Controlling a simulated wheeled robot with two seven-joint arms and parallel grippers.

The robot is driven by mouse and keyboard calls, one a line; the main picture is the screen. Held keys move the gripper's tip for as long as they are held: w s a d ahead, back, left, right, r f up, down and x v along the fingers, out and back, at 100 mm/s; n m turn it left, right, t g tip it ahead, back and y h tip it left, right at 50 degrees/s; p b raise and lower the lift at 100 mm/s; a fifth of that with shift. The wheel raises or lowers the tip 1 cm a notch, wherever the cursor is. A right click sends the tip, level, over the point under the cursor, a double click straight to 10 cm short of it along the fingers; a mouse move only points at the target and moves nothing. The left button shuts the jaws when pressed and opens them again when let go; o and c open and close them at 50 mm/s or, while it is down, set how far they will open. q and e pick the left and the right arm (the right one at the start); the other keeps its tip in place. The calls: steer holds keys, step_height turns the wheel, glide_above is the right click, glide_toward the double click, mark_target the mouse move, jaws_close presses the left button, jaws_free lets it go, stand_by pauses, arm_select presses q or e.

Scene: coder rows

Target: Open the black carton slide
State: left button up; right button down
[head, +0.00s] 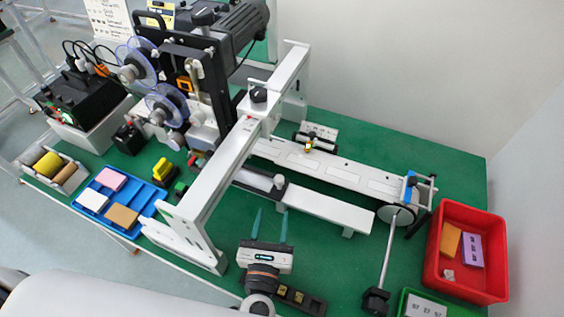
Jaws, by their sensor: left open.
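A long black part (258,179) with a round light knob (279,181) lies along the front of the white conveyor rail (330,167); it looks like the black carton slide. Its left end is hidden behind the white gantry beam, and I cannot tell how far open it is. My left gripper (270,212) is open and empty, its two teal fingers pointing at the knob from the front. The fingertips appear a little short of the knob, apart from it. My right gripper is not in view.
The white gantry beam (228,167) stands close left of the gripper. A white plate (328,208) lies right of it. A black strip (300,298) is beside the wrist.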

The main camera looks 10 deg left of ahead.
mark_target(278, 184)
arm_select(q)
steer(key=w, duration=0.2)
steer(key=w+p, duration=0.1)
steer(key=w, duration=0.1)
steer(key=w+p, duration=0.1)
steer(key=w, duration=0.1)
steer(key=shift+a+r, duration=0.2)
steer(key=shift+r, duration=0.2)
steer(key=w, duration=0.2)
steer(key=w+p, duration=0.1)
steer(key=w, duration=0.1)
steer(key=shift+w+a+f, duration=0.15)
steer(key=shift+f, duration=0.05)
steer(key=shift+w, duration=0.55)
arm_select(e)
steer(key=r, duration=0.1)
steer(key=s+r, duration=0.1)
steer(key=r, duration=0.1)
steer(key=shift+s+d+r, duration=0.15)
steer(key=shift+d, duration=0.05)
arm_select(q)
steer(key=shift+f, duration=0.1)
jaws_close()
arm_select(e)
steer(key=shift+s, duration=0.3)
